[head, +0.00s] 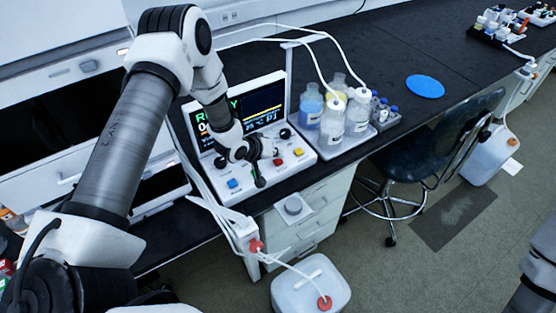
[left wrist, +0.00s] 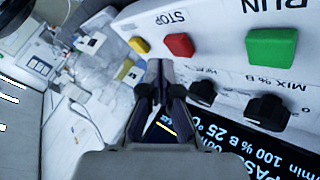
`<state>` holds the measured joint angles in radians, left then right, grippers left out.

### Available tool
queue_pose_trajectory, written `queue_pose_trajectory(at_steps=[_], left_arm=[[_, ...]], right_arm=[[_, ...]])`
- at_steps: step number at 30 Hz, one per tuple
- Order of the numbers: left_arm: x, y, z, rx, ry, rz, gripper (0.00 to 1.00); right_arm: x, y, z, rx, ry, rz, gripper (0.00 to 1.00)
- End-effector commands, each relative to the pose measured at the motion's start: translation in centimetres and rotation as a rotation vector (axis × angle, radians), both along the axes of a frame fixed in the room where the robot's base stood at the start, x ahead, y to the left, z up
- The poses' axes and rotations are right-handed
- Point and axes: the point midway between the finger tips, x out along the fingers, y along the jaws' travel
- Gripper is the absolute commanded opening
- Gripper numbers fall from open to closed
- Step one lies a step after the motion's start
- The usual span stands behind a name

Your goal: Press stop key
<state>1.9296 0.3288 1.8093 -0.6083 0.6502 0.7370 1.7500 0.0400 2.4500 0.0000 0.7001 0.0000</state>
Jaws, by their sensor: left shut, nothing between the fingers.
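The red key (head: 277,162) is on the sloping front panel of a white instrument (head: 308,158). In the left wrist view the red key (left wrist: 179,45) has the word STOP beside it, and the green key (left wrist: 270,47) has RUN. A yellow key (left wrist: 138,44) is on its other side. My left gripper (head: 260,181) is shut and empty, over the front of the panel. In the left wrist view its closed fingertips (left wrist: 158,66) appear just below and left of the red key; contact cannot be seen. My right gripper is out of view.
A blue key (head: 233,183) and dark knobs share the panel. A tray of bottles (head: 332,121) stands close on the right, with white tubes above. The instrument's lit screen (head: 262,102) rises behind the keys. The black bench beyond has a blue disc (head: 425,86) and free room.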

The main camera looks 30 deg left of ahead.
Motion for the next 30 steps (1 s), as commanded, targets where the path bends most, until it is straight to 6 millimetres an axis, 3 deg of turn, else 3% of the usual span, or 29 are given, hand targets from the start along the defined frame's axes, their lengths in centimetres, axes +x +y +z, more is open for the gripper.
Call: queue_pose_trajectory(at_steps=[16, 30], left_arm=[[0.0, 0.0, 4.8, 0.0, 0.0, 0.0, 0.0], [0.0, 0.0, 5.0, 0.0, 0.0, 0.0, 0.0]], right_arm=[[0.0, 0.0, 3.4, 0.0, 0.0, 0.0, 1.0], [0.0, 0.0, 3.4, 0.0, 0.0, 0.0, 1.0]])
